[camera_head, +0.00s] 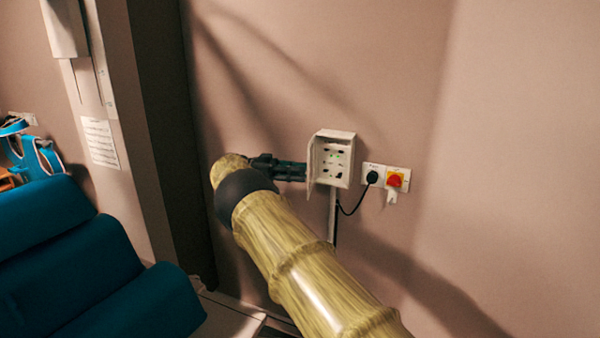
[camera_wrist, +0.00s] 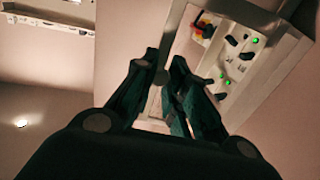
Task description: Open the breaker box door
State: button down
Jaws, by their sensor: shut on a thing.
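The white breaker box (camera_head: 338,137) is fixed to the wall, and its front stands open, showing switches and a green light inside. Its door (camera_head: 312,160) is swung out on the left side of the box. In the wrist view the box interior (camera_wrist: 240,65) shows at the upper right, with green lights and dark switches. My gripper (camera_head: 303,172) reaches the door from the left. In the wrist view my dark fingers (camera_wrist: 168,72) are closed on the thin door (camera_wrist: 172,32). The exact contact is partly hidden by the fingers.
A blue padded seat (camera_head: 70,260) stands at the lower left. The wall to the right is clear.

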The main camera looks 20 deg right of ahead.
jog(key=shift+w+r, duration=0.1)
jog(key=c, duration=1.4)
grip_release()
jog(key=shift+w+a, duration=0.1)
jog(key=shift+w, duration=0.05)
jog(key=shift+o, duration=0.2)
notch_tip(320, 180, up, 10)
